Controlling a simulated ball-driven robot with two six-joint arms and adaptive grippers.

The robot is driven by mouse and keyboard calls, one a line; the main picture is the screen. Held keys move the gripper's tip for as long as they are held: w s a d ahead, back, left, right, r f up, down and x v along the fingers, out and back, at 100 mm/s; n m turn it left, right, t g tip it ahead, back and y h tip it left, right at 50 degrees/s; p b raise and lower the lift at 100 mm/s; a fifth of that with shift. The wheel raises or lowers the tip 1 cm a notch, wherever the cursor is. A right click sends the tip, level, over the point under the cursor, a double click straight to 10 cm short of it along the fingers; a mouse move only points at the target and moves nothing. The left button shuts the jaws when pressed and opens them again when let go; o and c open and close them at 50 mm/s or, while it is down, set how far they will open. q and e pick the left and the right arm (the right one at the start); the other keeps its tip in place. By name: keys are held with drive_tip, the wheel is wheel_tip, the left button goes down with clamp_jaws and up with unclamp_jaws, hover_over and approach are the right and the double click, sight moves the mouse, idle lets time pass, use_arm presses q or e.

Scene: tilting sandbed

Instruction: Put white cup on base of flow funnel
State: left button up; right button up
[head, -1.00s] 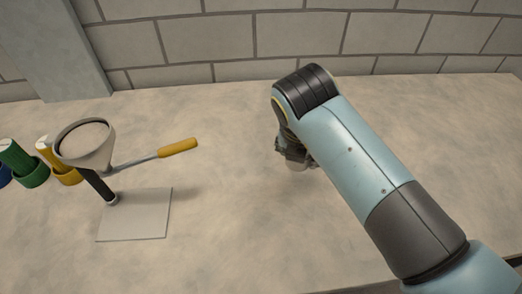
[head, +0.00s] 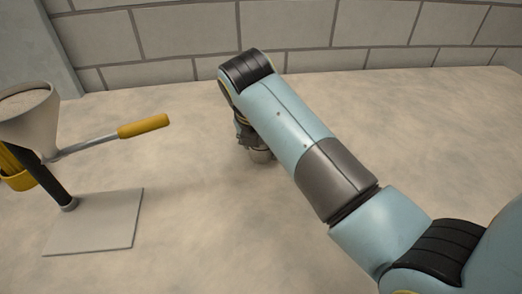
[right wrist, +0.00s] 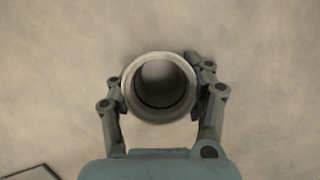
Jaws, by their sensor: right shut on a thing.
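The flow funnel (head: 30,118) stands at the left on a dark post, above its flat pale base plate (head: 98,222). A rod with a yellow handle (head: 144,126) sticks out to the right below the funnel. The base plate's top is bare. My right gripper (head: 250,138) is mostly hidden behind my right arm, right of the funnel. In the right wrist view, my right gripper (right wrist: 160,88) is shut around the white cup (right wrist: 160,113), whose open round mouth faces the camera. The cup (head: 261,156) shows only in part below the gripper in the head view. My left gripper is not in view.
A yellow container (head: 14,172) stands behind the funnel's post at the left edge. The sandy surface (head: 190,200) between the base plate and my right arm is clear. A block wall (head: 300,30) runs along the back.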

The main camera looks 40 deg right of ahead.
drive_tip(key=shift+r, duration=0.1)
drive_tip(key=o, duration=1.1)
